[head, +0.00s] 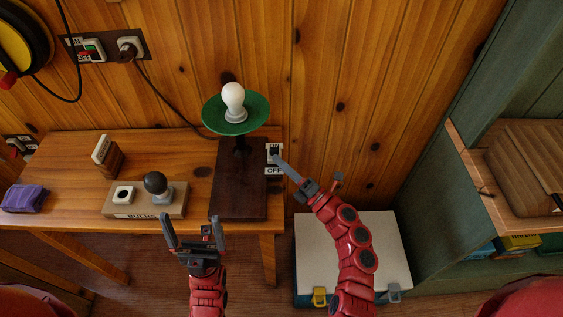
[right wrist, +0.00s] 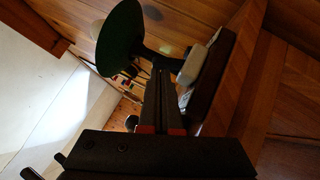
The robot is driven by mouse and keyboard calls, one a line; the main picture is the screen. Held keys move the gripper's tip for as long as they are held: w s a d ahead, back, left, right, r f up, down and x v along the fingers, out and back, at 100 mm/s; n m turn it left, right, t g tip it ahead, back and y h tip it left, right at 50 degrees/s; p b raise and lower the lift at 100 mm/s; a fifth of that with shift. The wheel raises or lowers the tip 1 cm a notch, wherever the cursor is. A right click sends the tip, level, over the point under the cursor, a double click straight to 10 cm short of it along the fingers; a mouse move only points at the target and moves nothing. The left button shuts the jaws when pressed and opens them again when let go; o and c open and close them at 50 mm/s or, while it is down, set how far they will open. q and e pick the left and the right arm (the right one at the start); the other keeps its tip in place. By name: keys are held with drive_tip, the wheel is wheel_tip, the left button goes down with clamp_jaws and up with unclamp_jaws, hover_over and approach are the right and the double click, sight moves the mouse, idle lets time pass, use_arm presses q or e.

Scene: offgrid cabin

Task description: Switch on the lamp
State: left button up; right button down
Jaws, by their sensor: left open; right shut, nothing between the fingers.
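The lamp has a white bulb (head: 233,97), a green dish shade (head: 250,117) and a dark base (head: 238,196) at the table's right end. The bulb looks unlit. A switch (head: 273,152) with ON and OFF labels is at the base's right side. My right gripper (head: 279,160) is shut and empty, its tips at or very near the switch; contact is unclear. In the right wrist view, its fingers (right wrist: 162,95) point toward the pale switch part (right wrist: 192,65), with the green shade (right wrist: 121,38) beyond. My left gripper (head: 194,222) is open and empty before the table's front edge.
A BULBS holder (head: 146,212) carries a dark bulb (head: 157,186). The cord runs to a wall plug (head: 130,46) beside a wall switch (head: 92,49). A white-topped chest (head: 385,235) stands right.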

drive_tip(key=shift+w+r+m+g+h+p, duration=0.3)
drive_tip(key=shift+r+m+h+p, duration=0.35)
drive_tip(key=shift+p, duration=2)
drive_tip(key=shift+w+r+m+g+h+p, duration=0.2)
drive_tip(key=shift+r+m+g+h+p, duration=0.35)
drive_tip(key=shift+p, duration=2.1)
drive_tip(key=shift+w+r+m+g+h+p, duration=0.15)
drive_tip(key=shift+w+r+m+h+p, duration=0.45)
drive_tip(key=shift+p, duration=2.05)
drive_tip(key=m+g+p, duration=0.1)
drive_tip(key=m+p, duration=0.1)
drive_tip(key=p, duration=0.3)
drive_tip(key=shift+w, duration=0.15)
drive_tip(key=shift+f+h+b, duration=0.3)
drive_tip(key=shift+f, duration=0.25)
drive_tip(key=shift+r, duration=0.1)
